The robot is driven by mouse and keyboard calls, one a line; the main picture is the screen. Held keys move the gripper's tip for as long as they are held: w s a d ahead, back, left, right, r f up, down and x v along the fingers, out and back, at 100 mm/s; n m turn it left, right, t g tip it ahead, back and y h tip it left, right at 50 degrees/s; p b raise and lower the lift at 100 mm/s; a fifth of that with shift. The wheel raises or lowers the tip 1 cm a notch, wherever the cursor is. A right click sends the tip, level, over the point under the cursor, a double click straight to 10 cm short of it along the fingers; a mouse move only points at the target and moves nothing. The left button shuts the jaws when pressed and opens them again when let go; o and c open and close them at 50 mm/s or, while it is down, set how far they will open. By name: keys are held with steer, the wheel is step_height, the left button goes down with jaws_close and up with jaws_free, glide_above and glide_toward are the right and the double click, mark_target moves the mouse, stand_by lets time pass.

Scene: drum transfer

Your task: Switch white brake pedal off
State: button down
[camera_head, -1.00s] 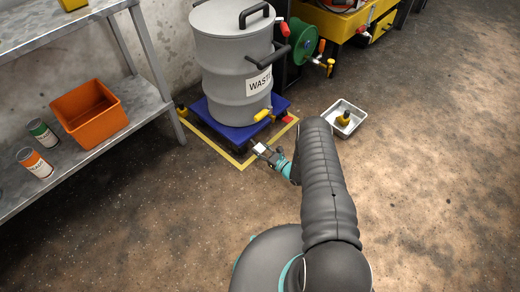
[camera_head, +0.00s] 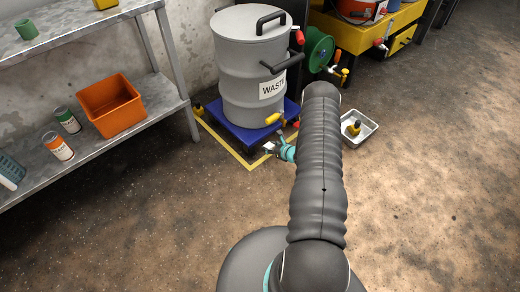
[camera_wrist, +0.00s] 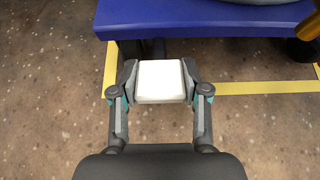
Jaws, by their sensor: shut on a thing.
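The white brake pedal (camera_wrist: 160,81) shows in the wrist view as a white square pad in front of the blue dolly (camera_wrist: 215,22). My gripper (camera_wrist: 161,84) is shut on the pedal, with one finger against its left side and one against its right. In the head view, the pedal (camera_head: 268,147) is a small white patch at the front of the blue dolly (camera_head: 238,134), and my gripper (camera_head: 273,149) is beside it, partly hidden by my arm. The pedal's mount is hidden under the dolly.
A grey waste drum (camera_head: 250,75) stands on the dolly. Yellow floor tape (camera_head: 236,160) runs around it. A metal tray (camera_head: 365,124) with a yellow-black object lies to the right. A shelf with an orange bin (camera_head: 111,106) is left. The floor at right is clear.

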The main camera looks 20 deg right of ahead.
steer(key=shift+w+r, duration=0.2)
stand_by(0.4)
steer(key=c, duration=0.6)
jaws_free()
steer(key=shift+o, duration=0.2)
steer(key=shift+s, duration=0.1)
steer(key=shift+s+d+r, duration=0.15)
steer(key=shift+s+r, duration=0.1)
steer(key=shift+s, duration=0.15)
steer(key=v, duration=1.1)
steer(key=shift+r, duration=0.2)
steer(key=shift+g, duration=0.3)
